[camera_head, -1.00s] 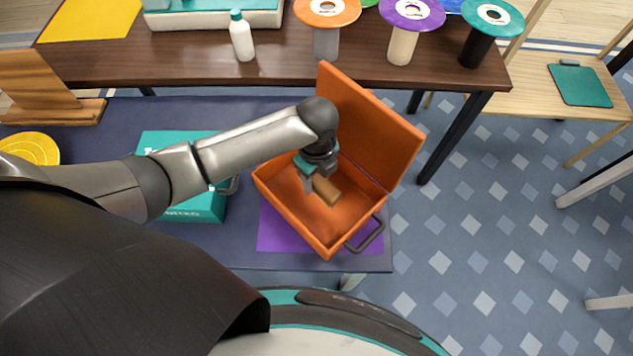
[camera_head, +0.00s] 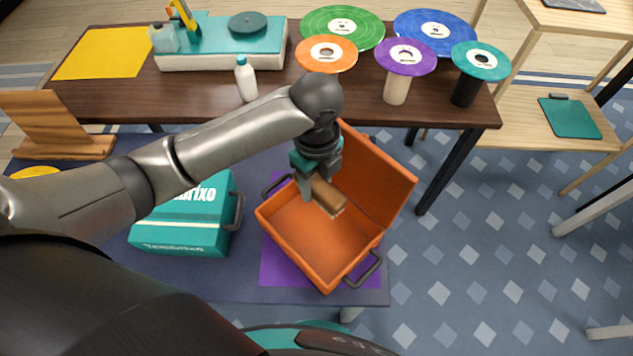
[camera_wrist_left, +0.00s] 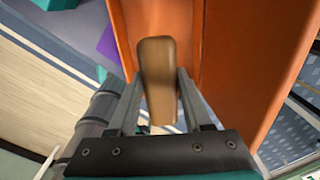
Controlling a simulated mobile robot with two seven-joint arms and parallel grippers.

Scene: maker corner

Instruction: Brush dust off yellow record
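My left gripper (camera_head: 312,187) is shut on a brown wooden brush (camera_head: 329,197) and holds it over the open orange case (camera_head: 318,238). In the left wrist view, the brush (camera_wrist_left: 158,75) sits between the two fingers of the left gripper (camera_wrist_left: 160,105), with the orange case wall behind it. The brush's bristles cannot be made out. The yellow record (camera_head: 35,171) is at the far left, and only its far edge shows above my left arm. My right gripper is not in view.
A closed teal case (camera_head: 185,222) lies left of the orange case. The dark table (camera_head: 330,95) behind holds a record player (camera_head: 222,45), a white bottle (camera_head: 246,82), a yellow sheet (camera_head: 104,53) and several coloured records on stands. A wooden stand (camera_head: 55,125) is at the left.

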